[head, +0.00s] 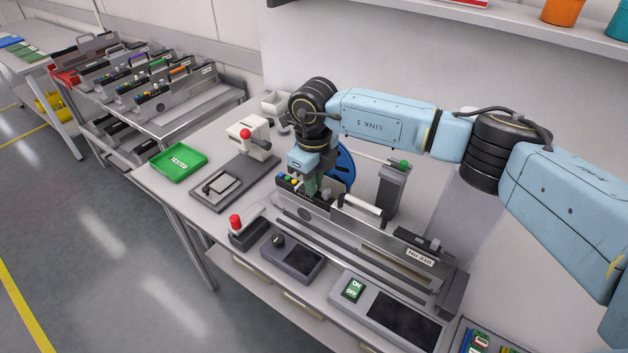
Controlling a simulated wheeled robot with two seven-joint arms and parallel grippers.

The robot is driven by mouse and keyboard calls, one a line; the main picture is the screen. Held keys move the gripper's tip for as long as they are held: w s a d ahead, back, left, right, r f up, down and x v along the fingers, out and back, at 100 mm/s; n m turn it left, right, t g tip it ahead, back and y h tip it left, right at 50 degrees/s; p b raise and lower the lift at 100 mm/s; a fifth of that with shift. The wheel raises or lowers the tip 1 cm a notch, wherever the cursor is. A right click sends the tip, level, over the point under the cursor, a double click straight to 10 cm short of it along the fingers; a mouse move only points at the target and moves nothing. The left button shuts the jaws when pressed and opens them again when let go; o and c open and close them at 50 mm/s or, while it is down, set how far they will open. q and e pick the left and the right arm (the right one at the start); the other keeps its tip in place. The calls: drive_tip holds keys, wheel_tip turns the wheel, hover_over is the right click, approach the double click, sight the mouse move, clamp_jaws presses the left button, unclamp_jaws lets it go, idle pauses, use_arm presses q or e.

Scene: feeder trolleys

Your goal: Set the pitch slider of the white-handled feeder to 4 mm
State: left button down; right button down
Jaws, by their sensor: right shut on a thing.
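The white-handled feeder (372,232) is a long grey unit lying on the bench, with a white bar handle (362,205) on top. Small coloured buttons (288,180) and a grey knob (326,194) sit at its left end. My right gripper (312,187) points down at that end, left of the white handle, and is shut on a small part of the feeder. This looks like the pitch slider, but the fingers hide it. The slider's scale and setting cannot be read from here. My left gripper is not in view.
A blue reel (341,162) and a grey post with a green knob (391,190) stand behind the feeder. A red-knobbed lever (248,230), a small dark panel (293,256) and an ON/OFF box (388,312) line the front. A green tray (178,161) lies left. A trolley (205,108) holds several feeders.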

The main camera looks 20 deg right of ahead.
drive_tip(key=shift+w+a+b, duration=0.4)
drive_tip(key=shift+w+b, duration=0.05)
drive_tip(key=shift+b, duration=0.1)
drive_tip(key=shift+w+a, duration=0.1)
drive_tip(key=shift+w, duration=0.15)
drive_tip(key=c, duration=1.8)
unclamp_jaws()
drive_tip(key=shift+s, duration=0.15)
drive_tip(key=o, duration=0.4)
drive_tip(key=shift+c, duration=0.2)
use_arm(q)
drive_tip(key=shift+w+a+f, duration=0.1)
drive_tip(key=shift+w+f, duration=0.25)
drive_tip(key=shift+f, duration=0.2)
use_arm(e)
drive_tip(key=shift+r, duration=0.1)
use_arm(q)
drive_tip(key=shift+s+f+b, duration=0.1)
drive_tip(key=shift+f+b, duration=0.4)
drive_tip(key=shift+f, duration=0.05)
use_arm(e)
wheel_tip(320, 180, up, 13)
drive_tip(key=shift+r, duration=0.15)
